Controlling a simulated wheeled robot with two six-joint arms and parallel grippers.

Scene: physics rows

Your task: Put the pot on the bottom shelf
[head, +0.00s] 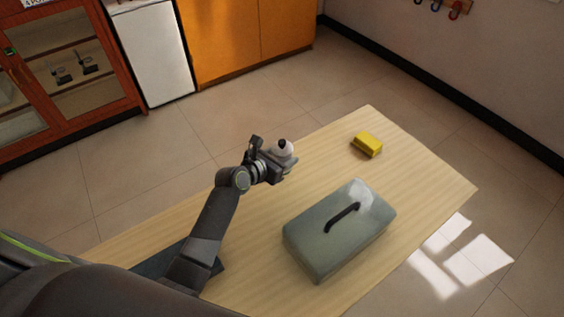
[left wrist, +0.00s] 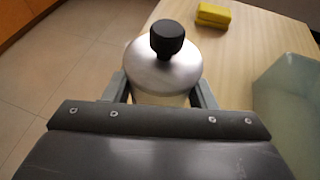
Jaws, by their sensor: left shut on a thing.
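The pot (head: 283,147) is a small, pale metal vessel with a black knob on its lid. My left gripper (head: 284,160) is shut on it, near the table's far left edge. In the left wrist view the pot (left wrist: 163,72) stands between the two fingers of the left gripper (left wrist: 163,95), lid and knob up. I cannot tell whether its base touches the table. A glass-fronted wooden cabinet (head: 78,42) with shelves stands at the upper left. Its doors look closed. My right gripper is not in view.
On the wooden table (head: 255,262) are a grey-green box with a black handle (head: 335,240) and a yellow block (head: 367,144). A white appliance (head: 152,55) and orange cupboards (head: 225,40) stand behind. Tiled floor (head: 150,150) between table and cabinet is clear.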

